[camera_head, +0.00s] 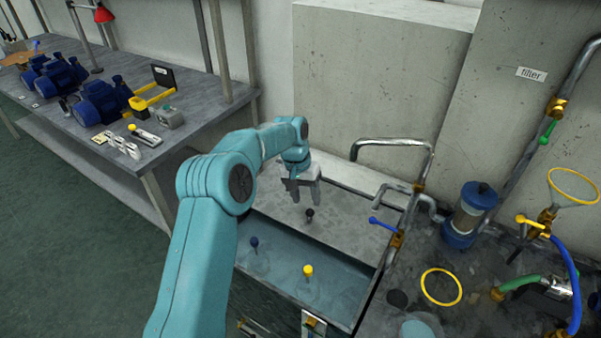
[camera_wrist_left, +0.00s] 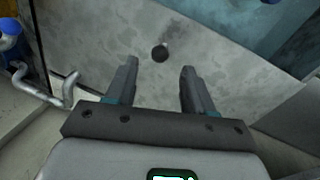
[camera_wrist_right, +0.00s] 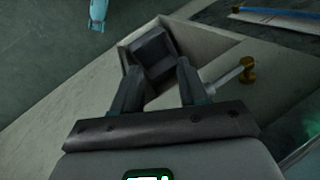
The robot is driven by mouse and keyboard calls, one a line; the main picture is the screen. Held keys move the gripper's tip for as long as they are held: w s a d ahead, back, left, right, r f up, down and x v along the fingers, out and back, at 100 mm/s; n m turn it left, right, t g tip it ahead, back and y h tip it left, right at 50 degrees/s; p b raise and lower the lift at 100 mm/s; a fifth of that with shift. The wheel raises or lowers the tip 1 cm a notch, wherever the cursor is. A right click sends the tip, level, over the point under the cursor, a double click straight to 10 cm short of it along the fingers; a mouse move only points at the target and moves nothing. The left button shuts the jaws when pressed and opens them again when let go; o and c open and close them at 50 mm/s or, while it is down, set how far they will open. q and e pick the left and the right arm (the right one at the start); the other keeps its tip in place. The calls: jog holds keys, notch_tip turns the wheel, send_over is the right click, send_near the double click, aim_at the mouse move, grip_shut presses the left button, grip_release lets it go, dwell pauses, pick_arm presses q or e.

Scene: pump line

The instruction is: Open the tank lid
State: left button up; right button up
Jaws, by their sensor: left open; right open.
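The tank lid (camera_head: 345,208) is a grey plate lying over the back part of the tank, with a small black knob (camera_head: 309,214) standing on it. The left wrist view also shows the lid (camera_wrist_left: 100,45) and the dark round knob (camera_wrist_left: 160,54). My left gripper (camera_head: 307,198) is open above the lid, pointing down. In the left wrist view its fingers (camera_wrist_left: 160,68) lie either side of the knob, which appears just beyond the tips; contact is not visible. My right gripper (camera_wrist_right: 158,72) is open in the right wrist view, with a dark block (camera_wrist_right: 153,52) beyond its fingers.
The tank's front part shows water with a blue knob (camera_head: 254,242) and a yellow knob (camera_head: 308,270). A bent pipe (camera_head: 395,142), a blue-handled valve (camera_head: 384,224) and a filter cylinder (camera_head: 470,212) stand to the right. A concrete wall (camera_head: 380,70) rises behind the tank.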

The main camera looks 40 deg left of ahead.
pick_arm(q)
notch_tip(320, 180, up, 11)
jog(key=a, duration=0.2)
jog(key=shift+s+p, duration=0.3)
jog(key=shift+p, duration=0.05)
jog(key=shift+r, duration=0.15)
